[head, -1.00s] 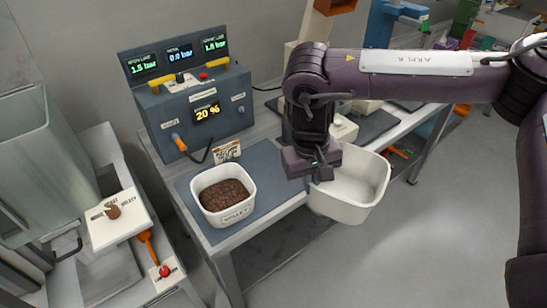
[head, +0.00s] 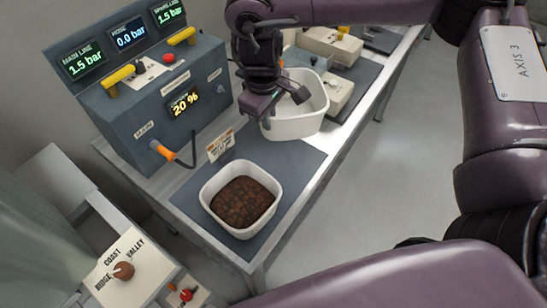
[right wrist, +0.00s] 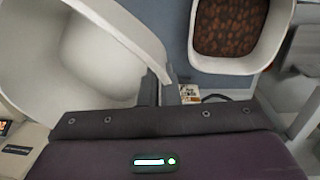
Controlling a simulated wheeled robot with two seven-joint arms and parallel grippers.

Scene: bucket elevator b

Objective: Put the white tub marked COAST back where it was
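An empty white tub (head: 297,127) is held at its left rim by my right gripper (head: 283,100), over the bench behind the blue-grey mat. No COAST mark shows on its visible sides. In the right wrist view the fingers (right wrist: 160,88) are closed on the rim of the tub (right wrist: 60,70). Whether its base touches the bench I cannot tell. A second white tub (head: 228,225), full of brown beans, stands on the mat (head: 185,197). My left gripper is not in view.
A small card (head: 221,146) stands behind the full tub. A control box (head: 150,110) with gauges and an orange-tipped hose stands at the left. A selector dial labelled COAST, RIDGE and VALLEY (head: 123,270) is at lower left. Boxed devices (head: 330,45) stand farther along the bench.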

